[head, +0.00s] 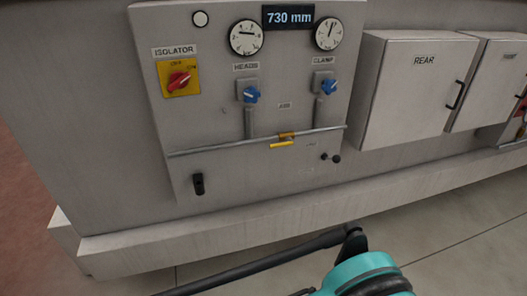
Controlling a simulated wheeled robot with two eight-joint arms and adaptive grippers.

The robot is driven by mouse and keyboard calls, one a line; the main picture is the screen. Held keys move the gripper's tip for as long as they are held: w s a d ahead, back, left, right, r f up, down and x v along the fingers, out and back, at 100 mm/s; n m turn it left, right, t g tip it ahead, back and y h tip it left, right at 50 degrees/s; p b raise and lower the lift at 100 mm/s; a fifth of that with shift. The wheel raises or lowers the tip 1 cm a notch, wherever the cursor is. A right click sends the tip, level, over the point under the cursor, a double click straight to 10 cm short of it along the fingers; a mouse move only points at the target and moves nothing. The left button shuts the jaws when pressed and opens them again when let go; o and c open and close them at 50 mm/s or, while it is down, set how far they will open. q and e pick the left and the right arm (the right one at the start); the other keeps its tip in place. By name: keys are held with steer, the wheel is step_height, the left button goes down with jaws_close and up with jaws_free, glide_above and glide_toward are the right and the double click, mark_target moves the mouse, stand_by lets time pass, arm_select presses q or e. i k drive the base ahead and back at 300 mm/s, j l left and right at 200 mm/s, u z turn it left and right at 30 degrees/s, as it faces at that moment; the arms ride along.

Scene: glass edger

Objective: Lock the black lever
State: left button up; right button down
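A small black lever (198,184) sits low on the left of the grey control panel (225,190), hanging roughly upright against its face. A second small black fitting with two knobs (331,158) is at the panel's lower right. I cannot tell from this view which of them is locked. Neither gripper's fingers show. A teal and black part of my own arm is at the bottom edge, well below the panel, and nothing of mine touches the levers.
The panel has a red isolator switch (179,81) on a yellow plate, two blue valve knobs (250,94) (329,86), gauges, and a yellow handle (282,144) at a horizontal rail. A REAR cabinet (415,95) stands right. A plinth ledge (190,235) juts out below; floor is clear.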

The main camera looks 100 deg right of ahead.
mark_target(336, 159)
steer(key=z, duration=4.1)
steer(key=i+z, duration=0.25)
steer(key=i, duration=0.2)
steer(key=i+j+z, duration=0.25)
steer(key=i, duration=0.2)
